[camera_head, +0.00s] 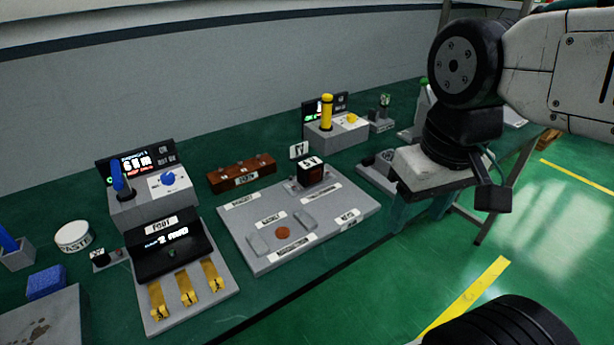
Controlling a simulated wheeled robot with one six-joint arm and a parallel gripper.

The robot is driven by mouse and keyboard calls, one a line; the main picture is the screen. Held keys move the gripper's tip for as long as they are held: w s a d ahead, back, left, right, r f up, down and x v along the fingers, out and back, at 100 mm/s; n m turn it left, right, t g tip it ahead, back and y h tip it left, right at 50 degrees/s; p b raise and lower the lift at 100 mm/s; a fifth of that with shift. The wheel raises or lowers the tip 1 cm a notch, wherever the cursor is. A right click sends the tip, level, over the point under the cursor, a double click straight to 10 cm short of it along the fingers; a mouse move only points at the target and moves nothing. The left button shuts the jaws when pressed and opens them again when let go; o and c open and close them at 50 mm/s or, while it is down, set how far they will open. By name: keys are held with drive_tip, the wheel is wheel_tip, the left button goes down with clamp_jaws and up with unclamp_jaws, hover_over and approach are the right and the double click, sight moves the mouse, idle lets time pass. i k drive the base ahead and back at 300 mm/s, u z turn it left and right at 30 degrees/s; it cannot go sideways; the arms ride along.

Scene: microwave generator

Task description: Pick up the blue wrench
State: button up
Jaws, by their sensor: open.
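No blue thing here is clearly recognisable as a wrench. One upright blue handle (117,176) stands on the left grey device. Another blue piece (8,240) leans in a grey holder at the far left, cut off by the picture edge. I cannot tell whether either is the wrench. My gripper (420,213) is at the right, pointing down beyond the bench's front edge. It is open, with no object visible between its teal fingers. It is far to the right of both blue pieces and touches neither.
The green bench holds a grey labelled board (330,225), a brown block (241,173), a lever panel (186,285), a white round tin (73,236) and a blue sponge-like block (46,281). A yellow-handled device (337,132) stands farther back.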

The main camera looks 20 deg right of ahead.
sight(121, 184)
drive_tip(key=k, duration=1.25)
drive_tip(key=u, duration=0.7)
drive_tip(key=i, duration=0.65)
drive_tip(key=u, duration=0.55)
drive_tip(key=i, duration=1)
drive_tip(key=z, duration=0.35)
